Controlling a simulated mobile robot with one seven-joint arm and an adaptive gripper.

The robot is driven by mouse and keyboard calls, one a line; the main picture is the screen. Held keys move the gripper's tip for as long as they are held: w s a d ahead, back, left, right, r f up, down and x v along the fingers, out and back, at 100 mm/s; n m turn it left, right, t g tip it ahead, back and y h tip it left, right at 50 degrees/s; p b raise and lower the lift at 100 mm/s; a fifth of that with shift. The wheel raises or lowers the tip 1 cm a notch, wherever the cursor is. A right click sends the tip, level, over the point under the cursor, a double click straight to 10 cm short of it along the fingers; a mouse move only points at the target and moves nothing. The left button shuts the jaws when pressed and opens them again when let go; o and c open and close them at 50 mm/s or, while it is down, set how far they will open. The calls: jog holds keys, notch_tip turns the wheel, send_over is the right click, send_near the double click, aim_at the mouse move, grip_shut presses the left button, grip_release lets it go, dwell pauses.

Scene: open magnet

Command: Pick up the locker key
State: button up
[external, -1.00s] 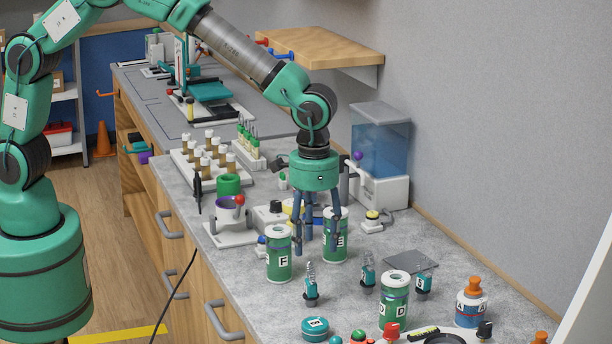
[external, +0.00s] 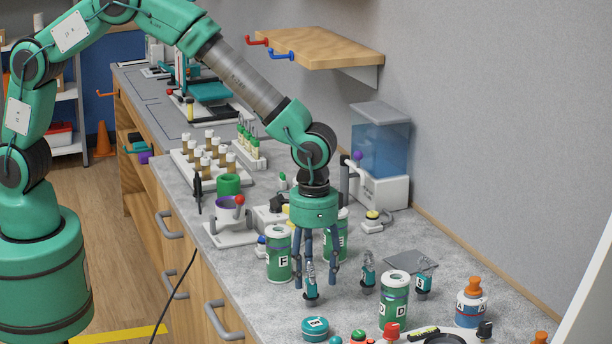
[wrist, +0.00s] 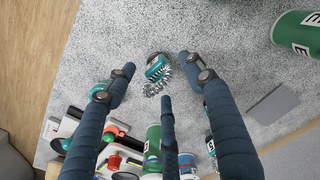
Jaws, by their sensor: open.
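Three teal-tagged items with silvery metal parts, which look like keys, stand on the grey counter: one at left (external: 311,285), one in the middle (external: 369,272) and one at right (external: 424,284). Their small labels are not clear enough to tell which is the locker key. My gripper (external: 317,277) is open, pointing down, with its fingers around the left teal item. In the wrist view that item (wrist: 157,70) lies between the spread fingertips, with its silver toothed part showing. No finger clearly touches it.
Green cans marked F (external: 279,255) and E (external: 341,245) stand close behind my gripper. Can D (external: 393,302) is in front right, a teal round tin (external: 315,329) in front.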

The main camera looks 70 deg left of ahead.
aim_at(313, 292)
jog(key=shift+f, duration=0.2)
jog(key=shift+f+b, duration=0.45)
jog(key=shift+f, duration=2.15)
jog(key=c, duration=1.2)
